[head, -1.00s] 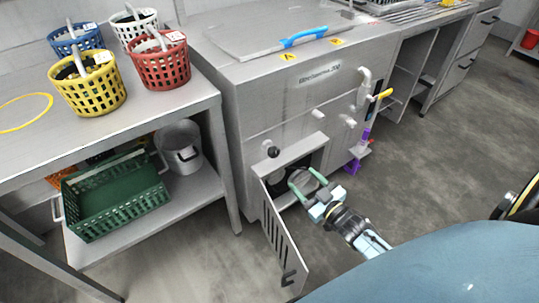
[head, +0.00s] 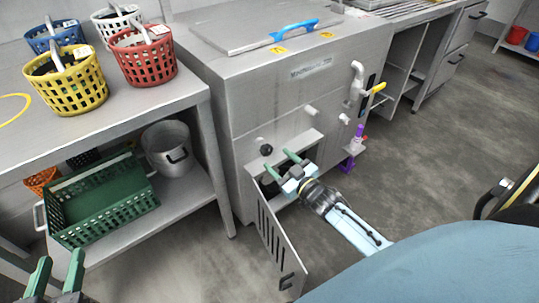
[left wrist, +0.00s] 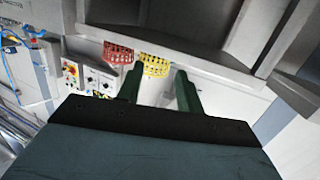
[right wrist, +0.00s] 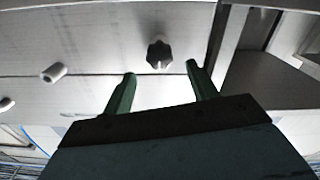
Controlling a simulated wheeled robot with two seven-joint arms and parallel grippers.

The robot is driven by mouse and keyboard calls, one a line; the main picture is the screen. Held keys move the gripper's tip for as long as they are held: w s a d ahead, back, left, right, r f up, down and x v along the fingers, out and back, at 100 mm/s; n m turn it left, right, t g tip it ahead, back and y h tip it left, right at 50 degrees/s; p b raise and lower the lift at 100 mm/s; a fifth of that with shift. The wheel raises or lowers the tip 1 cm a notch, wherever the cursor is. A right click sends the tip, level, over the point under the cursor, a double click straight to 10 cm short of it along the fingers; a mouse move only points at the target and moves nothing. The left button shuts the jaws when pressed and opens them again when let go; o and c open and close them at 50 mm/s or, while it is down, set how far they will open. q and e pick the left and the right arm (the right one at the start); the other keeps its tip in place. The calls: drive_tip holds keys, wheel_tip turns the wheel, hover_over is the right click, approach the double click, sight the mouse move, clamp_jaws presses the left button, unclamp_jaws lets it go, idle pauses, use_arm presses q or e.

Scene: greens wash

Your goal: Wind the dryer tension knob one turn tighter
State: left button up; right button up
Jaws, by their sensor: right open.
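A dark lobed knob (head: 266,150) sits on the front of the steel machine (head: 290,100), just above the open hatch. My right gripper (head: 279,161) is open and empty below and right of the knob, in front of the hatch opening. In the right wrist view the knob (right wrist: 160,53) lies beyond the fingertips (right wrist: 161,70), between them sideways. The fingers look apart from it. My left gripper (head: 60,257) is open and empty at the lower left, in front of the shelf; its fingers also show in the left wrist view (left wrist: 158,72).
The slotted hatch door (head: 275,225) hangs open below the knob. A pipe (head: 356,80) and short pegs (head: 311,110) stick out to its right. The left bench (head: 130,105) carries several baskets; a green crate (head: 100,205) and pot (head: 168,150) are on its lower shelf.

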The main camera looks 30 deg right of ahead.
sight(269, 151)
drive_tip(key=w+b, duration=0.1)
drive_tip(key=w, duration=0.3)
drive_tip(key=shift+w+a+b, duration=0.2)
drive_tip(key=shift+w+b, duration=0.15)
drive_tip(key=shift+b, duration=0.05)
drive_tip(key=shift+w, duration=0.3)
use_arm(q)
wheel_tip(269, 151, up, 9)
drive_tip(key=s+d+t+h, duration=0.1)
drive_tip(key=t+h, duration=0.1)
drive_tip(key=t, duration=0.4)
drive_tip(key=shift+d, duration=0.15)
drive_tip(key=shift+f, duration=0.1)
use_arm(e)
drive_tip(key=c, duration=1)
